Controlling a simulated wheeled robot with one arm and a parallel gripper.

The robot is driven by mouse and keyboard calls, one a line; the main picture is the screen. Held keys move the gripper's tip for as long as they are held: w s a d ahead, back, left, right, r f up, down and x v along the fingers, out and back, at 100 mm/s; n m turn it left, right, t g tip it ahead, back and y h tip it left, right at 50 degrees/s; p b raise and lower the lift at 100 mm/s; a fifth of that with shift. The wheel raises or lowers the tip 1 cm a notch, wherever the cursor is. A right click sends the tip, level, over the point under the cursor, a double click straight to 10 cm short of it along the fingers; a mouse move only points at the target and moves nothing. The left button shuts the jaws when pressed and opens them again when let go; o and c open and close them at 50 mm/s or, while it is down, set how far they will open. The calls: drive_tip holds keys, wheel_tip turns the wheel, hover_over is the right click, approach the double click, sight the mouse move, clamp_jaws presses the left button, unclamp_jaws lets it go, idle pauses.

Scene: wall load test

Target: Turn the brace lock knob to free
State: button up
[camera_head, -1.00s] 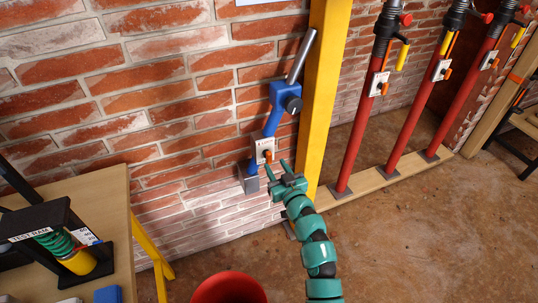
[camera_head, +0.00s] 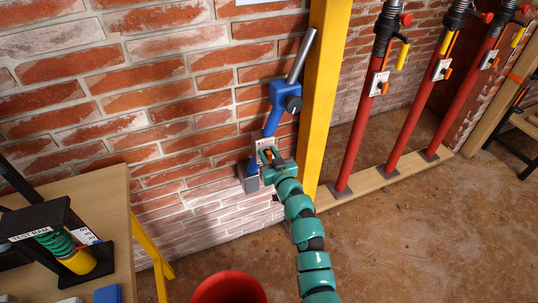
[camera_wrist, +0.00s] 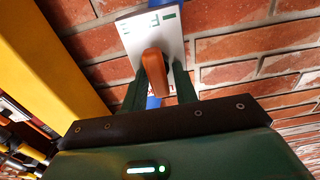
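The orange brace lock knob (camera_wrist: 155,66) sits on a white label plate (camera_wrist: 128,32), with a green mark and partly hidden lettering, in the wrist view. In the head view the plate (camera_head: 262,144) is on the lower part of the blue brace (camera_head: 275,112), and my gripper mostly hides the knob. My gripper (camera_head: 269,155) is at the plate. In the wrist view its two green fingers (camera_wrist: 158,92) stand on either side of the knob, spread apart, with the knob between them. I cannot tell whether either finger touches it.
A yellow post (camera_head: 326,95) stands just right of the brace, against the brick wall. Several red props (camera_head: 362,130) stand on a wooden sill farther right. A bench (camera_head: 110,215) with a test ram (camera_head: 75,262) is at left. A red bucket (camera_head: 228,290) stands on the floor below.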

clamp_jaws()
drive_tip(key=shift+d+m, duration=0.1)
drive_tip(key=shift+m, duration=0.2)
drive_tip(key=m, duration=0.1)
drive_tip(key=m+b, duration=0.1)
drive_tip(key=shift+w+d+m, duration=0.15)
drive_tip(key=shift+d+m, duration=0.05)
drive_tip(key=shift+m, duration=0.1)
drive_tip(key=m, duration=0.1)
drive_tip(key=m+b, duration=0.1)
drive_tip(key=m, duration=0.2)
drive_tip(key=shift+d+f+m, duration=0.1)
drive_tip(key=shift+d+m, duration=0.15)
drive_tip(key=shift+m, duration=0.05)
drive_tip(key=shift+w+d+f+m, duration=0.1)
drive_tip(key=shift+f+m, duration=0.05)
drive_tip(key=shift+m, duration=1.5)
drive_tip(key=shift+a+f+m, duration=0.1)
drive_tip(key=shift+f+m, duration=0.1)
drive_tip(key=shift+m, duration=1.5)
drive_tip(key=shift+w+d+f+m, duration=0.1)
drive_tip(key=shift+f+m, duration=0.05)
drive_tip(key=shift+m, duration=1.5)
